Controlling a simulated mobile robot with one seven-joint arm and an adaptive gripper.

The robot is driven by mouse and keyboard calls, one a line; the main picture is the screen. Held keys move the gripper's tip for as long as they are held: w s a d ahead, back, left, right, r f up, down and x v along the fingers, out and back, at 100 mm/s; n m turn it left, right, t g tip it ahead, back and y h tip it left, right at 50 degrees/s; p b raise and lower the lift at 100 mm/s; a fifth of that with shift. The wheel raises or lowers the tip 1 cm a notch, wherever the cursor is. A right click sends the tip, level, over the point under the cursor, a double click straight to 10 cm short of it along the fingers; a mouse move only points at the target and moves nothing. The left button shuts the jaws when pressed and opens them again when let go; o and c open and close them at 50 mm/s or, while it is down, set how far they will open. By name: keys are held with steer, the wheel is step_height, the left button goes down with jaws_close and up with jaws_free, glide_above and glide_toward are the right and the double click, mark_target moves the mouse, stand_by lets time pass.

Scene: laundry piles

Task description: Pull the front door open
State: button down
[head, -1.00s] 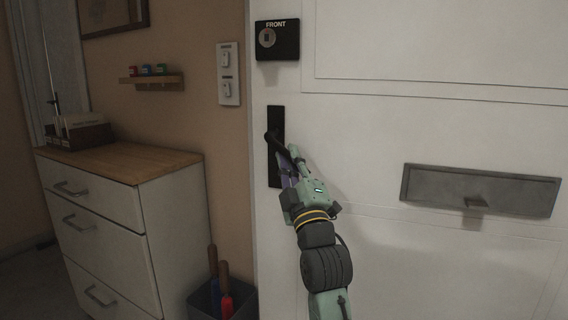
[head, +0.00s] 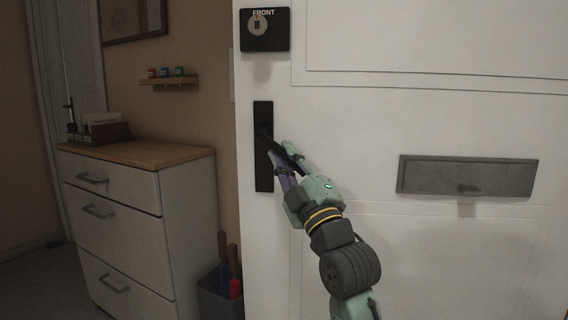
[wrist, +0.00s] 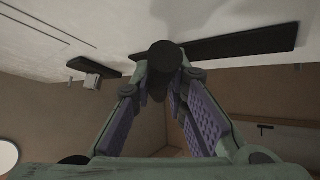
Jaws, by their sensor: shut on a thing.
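The front door (head: 400,115) is white and fills the right side of the head view. Its left edge stands out over the wall and covers most of the light switch panel, so the door appears slightly ajar. A black handle plate (head: 263,180) is near that edge, with a black lever (head: 265,140) slanting down to the right. My gripper (head: 282,162) is shut on the lever. In the wrist view, the round dark lever end (wrist: 163,56) sits between my purple-padded fingers (wrist: 166,80).
A black box marked FRONT (head: 265,30) is above the handle, and a grey letter flap (head: 467,176) is to the right. A white drawer unit (head: 120,215) stands left. A bin (head: 215,292) with handled tools stands by the door edge.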

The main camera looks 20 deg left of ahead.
steer(key=shift+n+g+y, duration=0.3)
steer(key=shift+g+y, duration=0.2)
steer(key=shift+y, duration=0.2)
steer(key=s, duration=0.1)
steer(key=s+d, duration=0.1)
steer(key=s, duration=0.1)
steer(key=s+d, duration=0.1)
steer(key=s, duration=0.1)
steer(key=shift+s+r+b, duration=0.1)
steer(key=shift+r+b, duration=0.05)
steer(key=shift+b, duration=0.25)
steer(key=shift+a, duration=0.1)
steer(key=c, duration=1.8)
jaws_free()
steer(key=shift+c, duration=0.2)
steer(key=shift+o, duration=1.4)
steer(key=shift+a, duration=0.15)
steer(key=shift+s+f, duration=0.1)
steer(key=shift+f, duration=0.1)
steer(key=v, duration=1.2)
steer(key=shift+r, duration=0.2)
steer(key=shift+c, duration=0.2)
